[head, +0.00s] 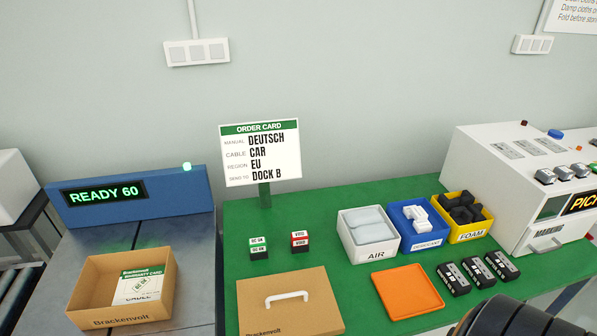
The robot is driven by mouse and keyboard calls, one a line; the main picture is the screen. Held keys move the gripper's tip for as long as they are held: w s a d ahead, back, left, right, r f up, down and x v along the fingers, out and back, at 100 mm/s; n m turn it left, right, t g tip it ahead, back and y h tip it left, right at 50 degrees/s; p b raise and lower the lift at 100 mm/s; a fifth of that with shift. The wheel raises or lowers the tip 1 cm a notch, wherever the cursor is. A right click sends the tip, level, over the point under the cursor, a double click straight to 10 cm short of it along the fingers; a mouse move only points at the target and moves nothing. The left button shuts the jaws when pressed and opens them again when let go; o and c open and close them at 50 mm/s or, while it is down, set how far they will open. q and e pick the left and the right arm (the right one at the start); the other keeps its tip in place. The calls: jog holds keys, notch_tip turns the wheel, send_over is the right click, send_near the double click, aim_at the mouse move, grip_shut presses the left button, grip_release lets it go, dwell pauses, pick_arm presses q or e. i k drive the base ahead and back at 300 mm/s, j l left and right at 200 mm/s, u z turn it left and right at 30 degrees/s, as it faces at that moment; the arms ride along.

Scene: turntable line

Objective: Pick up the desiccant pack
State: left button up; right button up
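White desiccant packs (417,217) lie in a blue bin (426,243) labelled "DESICCANT". The bin stands on the green table, between the white AIR bin and the yellow FOAM bin. The packs overlap, so I cannot tell single ones apart well. Neither of my grippers shows in the head view. A dark rounded part at the bottom right edge looks like a piece of my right arm, but no fingers are visible there.
The AIR bin (376,255) and FOAM bin (470,232) flank the blue bin closely. In front are an orange tray (407,291) and several black devices (478,275). A white machine (497,165) stands right.

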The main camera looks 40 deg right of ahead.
aim_at(418, 214)
jog(key=z, duration=2.05)
jog(key=i+l, duration=0.1)
jog(key=l, duration=0.35)
jog(key=i+l, duration=0.1)
jog(key=l, duration=0.35)
jog(key=i+l+u, duration=0.1)
jog(key=l, duration=0.4)
